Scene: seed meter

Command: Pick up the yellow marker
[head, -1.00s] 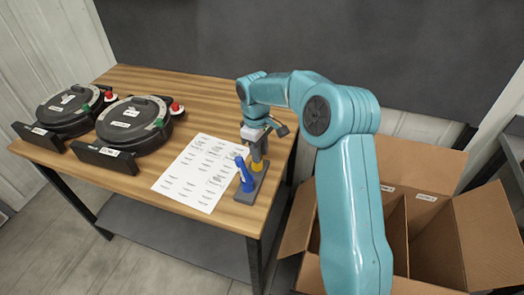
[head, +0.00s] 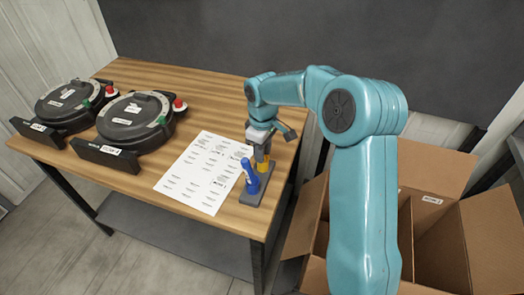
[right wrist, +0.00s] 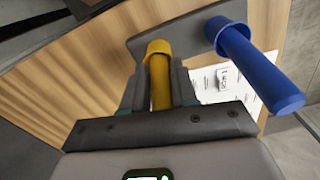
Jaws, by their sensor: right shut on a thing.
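The yellow marker (right wrist: 160,82) stands between the fingers of my right gripper (right wrist: 161,95) in the right wrist view, and the jaws are shut on it. The blue marker (head: 250,178) stands tilted in the front of the same stand, just beside the gripper. It also shows in the right wrist view (right wrist: 262,72). Whether the yellow marker still touches the stand cannot be told. My left gripper is not in view.
A printed sheet (head: 195,180) lies left of the stand on the wooden table (head: 215,95). Two round black devices (head: 135,118) with red and green buttons stand at the table's left. An open cardboard box (head: 425,215) with dividers is right of the table.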

